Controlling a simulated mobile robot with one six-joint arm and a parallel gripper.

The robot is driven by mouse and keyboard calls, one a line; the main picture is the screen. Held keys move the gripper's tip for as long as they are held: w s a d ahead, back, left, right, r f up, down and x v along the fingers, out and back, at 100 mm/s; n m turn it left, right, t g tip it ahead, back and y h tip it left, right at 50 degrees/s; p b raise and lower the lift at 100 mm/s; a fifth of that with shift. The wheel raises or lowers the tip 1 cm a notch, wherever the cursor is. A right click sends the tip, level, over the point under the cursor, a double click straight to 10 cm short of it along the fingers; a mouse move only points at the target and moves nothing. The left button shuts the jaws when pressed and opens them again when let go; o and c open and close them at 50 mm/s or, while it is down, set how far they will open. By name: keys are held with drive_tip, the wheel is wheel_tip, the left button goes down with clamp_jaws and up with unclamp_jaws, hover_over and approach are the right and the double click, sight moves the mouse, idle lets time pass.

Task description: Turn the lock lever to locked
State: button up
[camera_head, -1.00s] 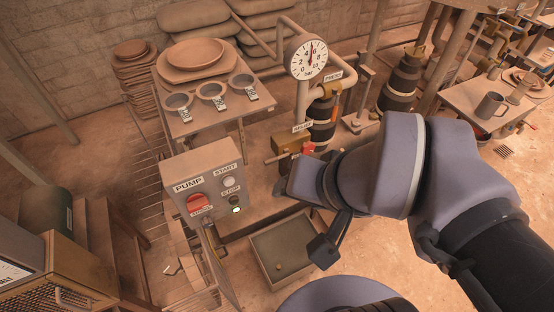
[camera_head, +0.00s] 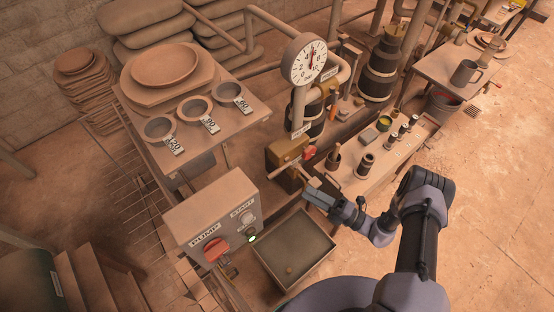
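No part carries a readable lock lever label, so I cannot tell for certain which part it is. A brass valve block (camera_head: 288,160) stands right of the pump panel, with a pale bar handle (camera_head: 308,178) in front and a small red part (camera_head: 309,153) at its right. A red rotary handle (camera_head: 215,250) sits on the pump panel (camera_head: 212,218). My gripper (camera_head: 311,194) is just below and right of the pale bar handle, above the tray's back edge. Whether its fingers touch the handle, or are open or shut, is too small to tell.
A shallow tray (camera_head: 262,262) with a small round lump stands below my gripper. A bench (camera_head: 352,190) with jars and small tools is to the right. A pressure gauge (camera_head: 303,59) stands above the valve block. A table (camera_head: 240,118) with labelled bowls is at left.

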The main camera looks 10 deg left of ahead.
sight(279, 171)
drive_tip(key=b+x, duration=0.2)
drive_tip(key=x, duration=1.5)
drive_tip(key=shift+a, duration=0.15)
clamp_jaws()
idle(0.6)
